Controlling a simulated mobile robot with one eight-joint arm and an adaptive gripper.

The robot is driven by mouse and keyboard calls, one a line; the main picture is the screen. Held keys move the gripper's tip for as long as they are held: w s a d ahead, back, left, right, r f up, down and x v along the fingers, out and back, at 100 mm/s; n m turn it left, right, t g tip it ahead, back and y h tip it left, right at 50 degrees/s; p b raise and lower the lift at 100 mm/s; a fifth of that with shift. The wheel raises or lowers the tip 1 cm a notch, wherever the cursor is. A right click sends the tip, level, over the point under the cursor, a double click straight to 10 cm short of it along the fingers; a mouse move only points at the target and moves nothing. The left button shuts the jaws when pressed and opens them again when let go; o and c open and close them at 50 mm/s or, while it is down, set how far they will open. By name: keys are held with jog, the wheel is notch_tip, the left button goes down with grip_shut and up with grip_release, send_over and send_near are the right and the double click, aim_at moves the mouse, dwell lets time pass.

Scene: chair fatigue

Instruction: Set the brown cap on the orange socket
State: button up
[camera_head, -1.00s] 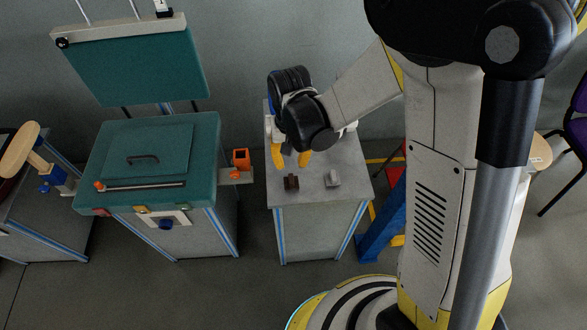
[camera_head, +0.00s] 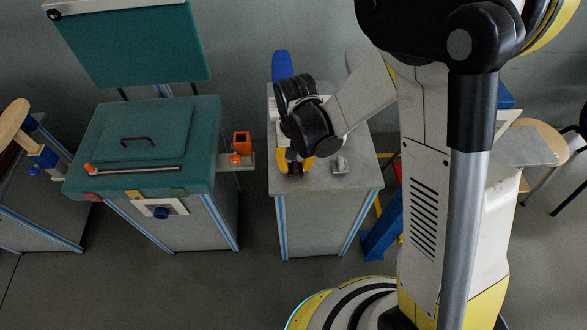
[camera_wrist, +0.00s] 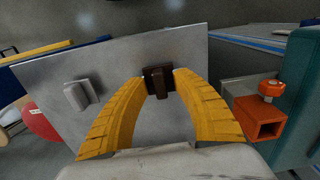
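The brown cap (camera_head: 294,168) stands on the grey table (camera_head: 335,184) near its front; it also shows in the wrist view (camera_wrist: 158,82). My gripper (camera_head: 294,165) is low over it, with its yellow fingers open, one on each side of the cap. In the wrist view the fingertips (camera_wrist: 159,76) flank the cap with gaps showing, so it is not clasped. The orange socket (camera_head: 242,141), a square open-ended tube, sits on a small ledge beside the green-topped cabinet; it shows at the right of the wrist view (camera_wrist: 262,123).
A light grey block (camera_head: 340,165) stands on the same table, right of the brown cap. An orange knob (camera_head: 234,159) is just beside the socket. The green cabinet (camera_head: 150,142) has a raised lid and a handle. A floor gap separates cabinet and table.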

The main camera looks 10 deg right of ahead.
aim_at(295, 164)
grip_shut()
jog(key=shift+r, duration=0.15)
jog(key=shift+r+p, duration=0.85)
jog(key=shift+r, duration=0.2)
jog(key=shift+r+p, duration=1.4)
jog(key=shift+r, duration=0.65)
